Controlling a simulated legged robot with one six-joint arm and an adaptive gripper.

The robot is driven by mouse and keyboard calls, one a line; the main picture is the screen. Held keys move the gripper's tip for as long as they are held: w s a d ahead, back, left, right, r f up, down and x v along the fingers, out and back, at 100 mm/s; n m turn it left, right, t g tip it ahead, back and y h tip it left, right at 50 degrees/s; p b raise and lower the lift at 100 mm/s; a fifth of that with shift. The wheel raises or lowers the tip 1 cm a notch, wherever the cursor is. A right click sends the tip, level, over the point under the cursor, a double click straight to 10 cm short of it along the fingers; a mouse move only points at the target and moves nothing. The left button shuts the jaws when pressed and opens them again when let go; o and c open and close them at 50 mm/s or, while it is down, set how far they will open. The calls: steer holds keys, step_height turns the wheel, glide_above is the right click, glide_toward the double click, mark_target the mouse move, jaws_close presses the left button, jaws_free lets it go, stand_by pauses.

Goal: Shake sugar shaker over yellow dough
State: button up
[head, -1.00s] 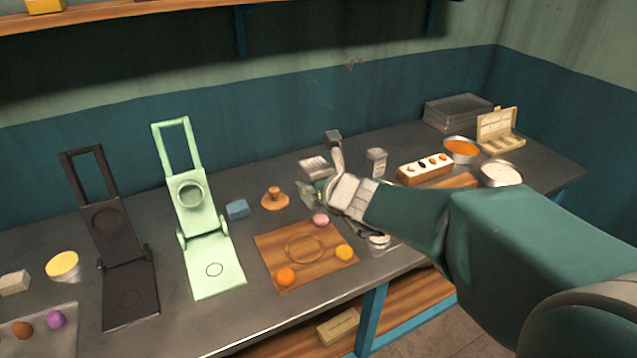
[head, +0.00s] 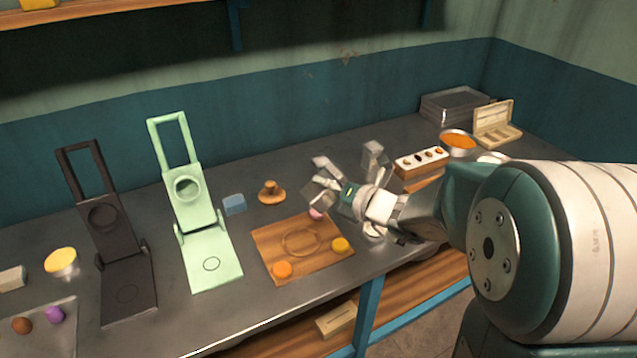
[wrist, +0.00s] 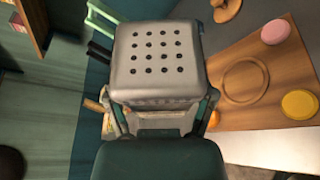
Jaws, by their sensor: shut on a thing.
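The sugar shaker (wrist: 158,60) is held in my gripper (head: 327,184), its grey lid with rows of dark holes facing the wrist camera. In the head view the held shaker is blurred and partly hidden by my gripper, so its tilt is hard to tell. The yellow dough (head: 340,245) sits on the right side of the wooden board (head: 283,238); it also shows at the right of the wrist view (wrist: 300,104). My gripper is above and behind the board's right side, apart from the yellow dough.
Pink dough (head: 316,214) and orange dough (head: 282,270) are also on the board. A green press (head: 212,262) and a dark press (head: 126,290) stand left. A wooden stamp (head: 271,193) and a blue block (head: 234,204) lie behind the board. Bowls and boxes crowd the right.

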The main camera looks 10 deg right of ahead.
steer(key=shift+w+d+f+m+y, duration=0.1)
steer(key=shift+d+f+m+y, duration=0.35)
steer(key=shift+m, duration=0.35)
step_height(320, 180, down, 9)
steer(key=m+t+y, duration=0.1)
steer(key=m+t, duration=0.2)
steer(key=m, duration=0.7)
steer(key=shift+a+t, duration=0.2)
steer(key=shift+t, duration=0.1)
steer(key=shift+r+y, duration=0.2)
steer(key=shift+y, duration=0.05)
steer(key=shift+f, duration=0.15)
stand_by(0.3)
